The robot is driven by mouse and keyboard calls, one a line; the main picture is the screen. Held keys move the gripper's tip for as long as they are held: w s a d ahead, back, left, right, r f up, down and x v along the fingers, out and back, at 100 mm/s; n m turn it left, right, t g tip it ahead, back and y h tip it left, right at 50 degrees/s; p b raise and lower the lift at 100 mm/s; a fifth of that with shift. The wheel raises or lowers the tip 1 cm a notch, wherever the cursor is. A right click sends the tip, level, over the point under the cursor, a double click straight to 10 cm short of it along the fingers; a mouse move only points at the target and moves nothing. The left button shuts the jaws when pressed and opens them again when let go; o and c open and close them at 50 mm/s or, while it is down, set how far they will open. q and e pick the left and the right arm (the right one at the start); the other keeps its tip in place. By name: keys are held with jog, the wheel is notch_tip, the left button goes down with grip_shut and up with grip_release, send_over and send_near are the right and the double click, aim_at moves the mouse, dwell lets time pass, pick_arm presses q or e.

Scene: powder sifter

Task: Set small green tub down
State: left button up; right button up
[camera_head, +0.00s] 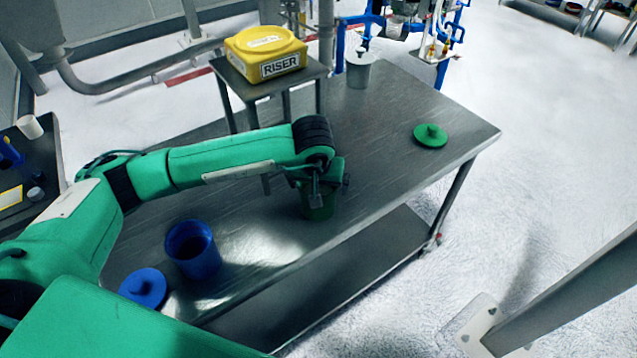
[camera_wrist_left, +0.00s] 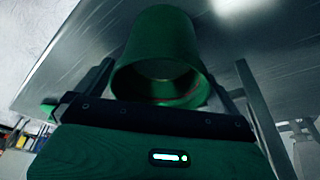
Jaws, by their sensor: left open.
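The small green tub (camera_head: 318,207) stands upright on the metal table, near its front edge, partly hidden behind my left gripper (camera_head: 312,192). In the left wrist view the tub (camera_wrist_left: 160,50) shows close up, with its open mouth facing the camera. My left gripper (camera_wrist_left: 168,95) is open, with one finger on each side of the tub and gaps visible between fingers and tub. My right gripper is in neither view.
A blue tub (camera_head: 192,250) and a blue lid (camera_head: 143,287) are at the table's near left. A green lid (camera_head: 430,135) lies at the right. A yellow riser block (camera_head: 266,55) sits on a small stand behind my arm. A grey container (camera_head: 359,70) is at the back. The table between tub and green lid is clear.

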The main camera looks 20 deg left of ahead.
pick_arm(q)
jog(key=b+v, duration=0.3)
jog(key=v, duration=0.8)
jog(key=shift+r, duration=0.4)
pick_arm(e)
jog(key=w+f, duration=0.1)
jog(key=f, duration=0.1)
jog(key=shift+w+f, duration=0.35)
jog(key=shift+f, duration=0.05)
pick_arm(q)
jog(key=shift+s, duration=0.1)
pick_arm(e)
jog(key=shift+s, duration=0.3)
